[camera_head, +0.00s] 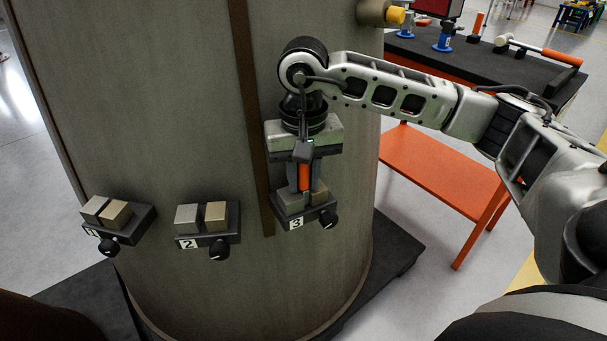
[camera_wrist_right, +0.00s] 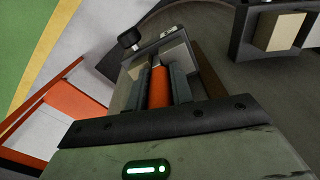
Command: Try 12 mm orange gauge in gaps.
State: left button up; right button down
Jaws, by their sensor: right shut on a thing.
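My right gripper (camera_head: 304,186) is shut on the orange gauge (camera_head: 304,176) and points down over fixture 3 (camera_head: 299,220). The gauge also shows upright between the fingers in the right wrist view (camera_wrist_right: 159,88). Its lower end is near the two metal blocks of fixture 3; whether it is in their gap or just above is hidden. Fixture 2 (camera_head: 190,243) and fixture 1 (camera_head: 127,233) sit to the left, each with two blocks, a dark base and a black knob. My left gripper is not in view.
The fixtures stand out from a large grey cylinder (camera_head: 170,100) with a brown vertical strip (camera_head: 243,90). At the right stands an orange-framed bench (camera_head: 440,165) with a dark top holding several tools. A yellow-ended fitting (camera_head: 395,15) juts from the cylinder's upper right.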

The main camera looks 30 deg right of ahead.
dwell(0.6)
jog(key=shift+r+p, duration=1.9)
jog(key=shift+r, duration=1.15)
